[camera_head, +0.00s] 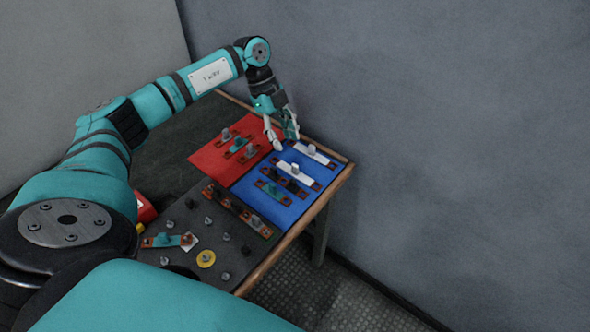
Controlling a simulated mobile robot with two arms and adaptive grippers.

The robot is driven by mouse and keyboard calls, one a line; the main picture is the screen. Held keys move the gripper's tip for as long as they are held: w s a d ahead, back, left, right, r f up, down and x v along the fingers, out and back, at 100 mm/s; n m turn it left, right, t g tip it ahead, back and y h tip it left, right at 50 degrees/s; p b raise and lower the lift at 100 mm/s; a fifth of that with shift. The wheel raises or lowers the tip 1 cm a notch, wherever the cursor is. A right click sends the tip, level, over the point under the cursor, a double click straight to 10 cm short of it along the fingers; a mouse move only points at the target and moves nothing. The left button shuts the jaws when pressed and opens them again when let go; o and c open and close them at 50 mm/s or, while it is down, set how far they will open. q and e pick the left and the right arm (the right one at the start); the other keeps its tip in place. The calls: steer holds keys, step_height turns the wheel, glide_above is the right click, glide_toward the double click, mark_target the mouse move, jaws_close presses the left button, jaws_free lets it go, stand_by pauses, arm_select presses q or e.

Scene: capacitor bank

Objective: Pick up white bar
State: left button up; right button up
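A white bar (322,158) with a grey knob on top lies near the far edge of the blue mat (291,212). A second white bar (303,178), also with knobs on it, lies nearer on the same mat. My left gripper (281,139) points down over the far left corner of the blue mat, left of the far white bar. Its two fingers are spread, and I see nothing between them. It looks apart from both bars. My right gripper is not in view.
A teal bar (270,189) lies nearer on the blue mat. A red mat (205,159) with small bars is to the left. A dark board (215,222) with several knobs, bars and a yellow disc (206,259) is in front. A grey wall stands close behind the table.

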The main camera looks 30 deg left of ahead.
mark_target(295, 165)
arm_select(q)
steer(key=x, duration=0.3)
steer(key=shift+w+f, duration=0.15)
steer(key=shift+d+f, duration=0.3)
steer(key=shift+f, duration=0.3)
steer(key=x, duration=0.4)
steer(key=shift+d+f+p, duration=0.1)
steer(key=shift+d+p, duration=0.2)
steer(key=shift+p, duration=0.1)
steer(key=shift+f, duration=0.25)
jaws_close()
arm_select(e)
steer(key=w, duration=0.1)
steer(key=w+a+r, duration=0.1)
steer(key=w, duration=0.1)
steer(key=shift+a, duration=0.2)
